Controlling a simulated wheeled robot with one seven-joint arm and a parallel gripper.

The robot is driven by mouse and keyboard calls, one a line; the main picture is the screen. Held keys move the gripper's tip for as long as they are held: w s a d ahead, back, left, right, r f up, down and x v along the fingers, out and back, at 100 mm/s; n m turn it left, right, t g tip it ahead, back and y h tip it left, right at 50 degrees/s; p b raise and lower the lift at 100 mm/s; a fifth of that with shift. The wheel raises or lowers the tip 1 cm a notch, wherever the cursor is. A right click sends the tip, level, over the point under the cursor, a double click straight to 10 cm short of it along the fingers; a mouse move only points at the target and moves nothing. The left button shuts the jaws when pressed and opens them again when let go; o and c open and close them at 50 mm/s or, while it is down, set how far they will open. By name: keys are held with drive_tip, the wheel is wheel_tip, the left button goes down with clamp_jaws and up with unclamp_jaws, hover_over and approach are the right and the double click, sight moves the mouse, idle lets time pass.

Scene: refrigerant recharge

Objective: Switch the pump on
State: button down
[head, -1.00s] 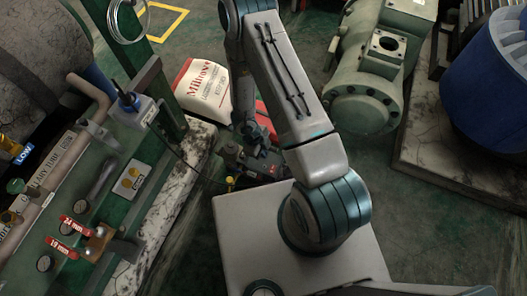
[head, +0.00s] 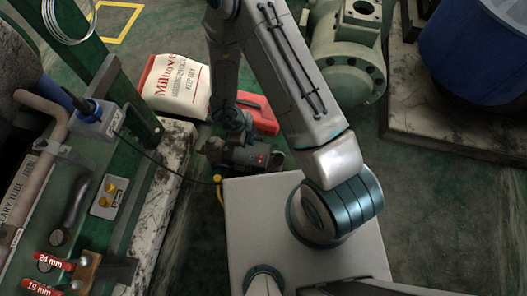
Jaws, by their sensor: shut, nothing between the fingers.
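The pump (head: 258,158) is a small dark machine on the floor, left of my arm and just beyond my base. A small red spot (head: 261,159) shows on its near side; I cannot tell whether it is the switch or which way it is set. My gripper (head: 237,131) hangs at the end of the arm, just above the pump's far left part. It is small and dark, and its fingers are shut and empty. I cannot tell whether they touch the pump. A yellow fitting (head: 218,181) stands at the pump's left, where a dark hose ends.
A white and red sack (head: 175,86) and a red case (head: 258,112) lie behind the pump. A green bench (head: 110,165) with tools and labelled sockets is at left. A green compressor (head: 347,70) and a blue drum (head: 475,45) stand at right. Green floor (head: 420,200) is clear at right.

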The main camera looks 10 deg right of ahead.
drive_tip(key=shift+f, duration=0.1)
drive_tip(key=b, duration=0.8)
approach(261, 156)
drive_tip(key=x, duration=0.5)
drive_tip(key=shift+s+d+f, duration=0.15)
drive_tip(key=shift+s+d, duration=0.2)
drive_tip(key=shift+w+f, duration=0.15)
drive_tip(key=shift+f, duration=0.45)
drive_tip(key=shift+f, duration=0.1)
drive_tip(key=shift+w+f, duration=0.1)
drive_tip(key=shift+s+a+b, duration=0.2)
drive_tip(key=shift+s+b, duration=0.2)
drive_tip(key=shift+s, duration=0.35)
drive_tip(key=shift+r, duration=0.25)
